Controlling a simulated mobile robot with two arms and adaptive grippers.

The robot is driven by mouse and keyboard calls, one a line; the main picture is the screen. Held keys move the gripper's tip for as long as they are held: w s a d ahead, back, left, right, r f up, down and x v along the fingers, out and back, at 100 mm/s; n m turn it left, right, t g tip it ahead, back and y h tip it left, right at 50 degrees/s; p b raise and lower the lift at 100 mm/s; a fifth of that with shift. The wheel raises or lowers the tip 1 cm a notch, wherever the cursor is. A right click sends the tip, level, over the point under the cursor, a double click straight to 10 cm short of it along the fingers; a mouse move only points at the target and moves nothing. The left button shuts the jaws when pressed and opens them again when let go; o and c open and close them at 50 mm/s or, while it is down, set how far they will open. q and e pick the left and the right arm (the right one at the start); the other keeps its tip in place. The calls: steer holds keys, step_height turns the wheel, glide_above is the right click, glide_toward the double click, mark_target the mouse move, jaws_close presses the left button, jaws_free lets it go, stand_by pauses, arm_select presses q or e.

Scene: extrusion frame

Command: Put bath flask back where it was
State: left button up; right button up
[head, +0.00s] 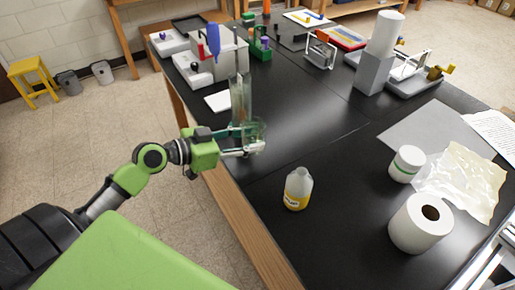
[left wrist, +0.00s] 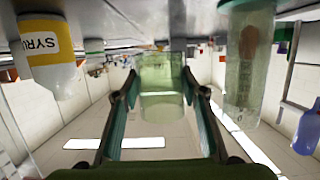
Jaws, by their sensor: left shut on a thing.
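The bath flask appears to be the clear greenish glass vessel (left wrist: 162,85) between my left fingers in the left wrist view. My left gripper (head: 254,139) is shut on it near the left edge of the black table. In the head view the glass (head: 258,128) is small and partly hidden by the fingers. I cannot tell whether it touches the table. A tall clear glass cylinder (head: 240,98) stands just behind the gripper; it also shows at the right of the left wrist view (left wrist: 247,70). My right gripper is not in view.
A syrup bottle (head: 298,190) stands right of the gripper, nearer the front. A paper roll (head: 408,232) and a white jar (head: 406,164) stand at the right. White devices (head: 222,62) stand at the back left. The black table (head: 310,125) is clear in the middle.

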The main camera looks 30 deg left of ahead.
mark_target(257, 162)
arm_select(q)
steer(key=shift+w+d+f, duration=0.35)
steer(key=shift+w+f, duration=0.1)
steer(key=shift+f, duration=0.15)
steer(key=shift+w+d+f, duration=0.3)
steer(key=shift+w+f, duration=0.1)
steer(key=shift+f, duration=0.2)
steer(key=f, duration=0.1)
steer(key=f+p, duration=0.1)
steer(key=f, duration=0.1)
steer(key=shift+w+d+f, duration=0.25)
steer(key=shift+d+f, duration=0.05)
steer(key=shift+f, duration=0.2)
steer(key=shift+f, duration=0.2)
steer(key=o, duration=1.2)
steer(key=shift+r, duration=0.1)
steer(key=shift+o, duration=0.2)
